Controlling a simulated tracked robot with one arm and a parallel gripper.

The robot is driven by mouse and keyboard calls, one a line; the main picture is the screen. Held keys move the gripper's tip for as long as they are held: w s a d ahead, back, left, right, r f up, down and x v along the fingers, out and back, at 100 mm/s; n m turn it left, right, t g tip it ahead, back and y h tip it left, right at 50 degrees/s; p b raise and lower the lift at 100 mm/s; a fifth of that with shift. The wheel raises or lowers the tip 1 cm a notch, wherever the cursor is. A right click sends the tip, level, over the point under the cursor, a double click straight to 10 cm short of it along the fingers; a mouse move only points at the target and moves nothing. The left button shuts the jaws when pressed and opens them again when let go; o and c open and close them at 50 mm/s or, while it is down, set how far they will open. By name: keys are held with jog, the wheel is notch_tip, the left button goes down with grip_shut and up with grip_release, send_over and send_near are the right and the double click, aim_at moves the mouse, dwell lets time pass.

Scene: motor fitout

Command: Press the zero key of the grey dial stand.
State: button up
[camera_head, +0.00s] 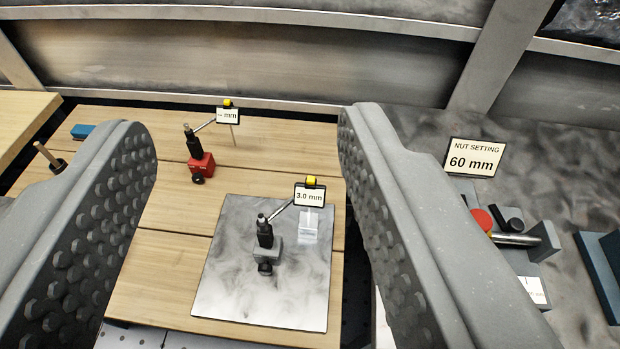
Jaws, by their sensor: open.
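The grey dial stand (264,248) stands upright on a grey metal plate (231,288), with a black post and a slanted arm. Its dial display (309,195) reads 3.0 mm, and a small yellow key (311,181) sits on top of it. A small pale block (308,226) is under the display. My gripper (248,190) is open and empty, its two studded fingers large at left and right. The dial stand shows between them, farther off and touched by neither finger.
A red dial stand (201,164) with its own display (228,115) stands behind on the wooden table (165,255). At right, a fixture with a red knob (481,220) and a 60 mm nut setting sign (474,157) is partly hidden by my right finger. A blue block (82,131) lies far left.

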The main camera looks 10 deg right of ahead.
dwell(0.7)
grip_shut()
dwell(1.6)
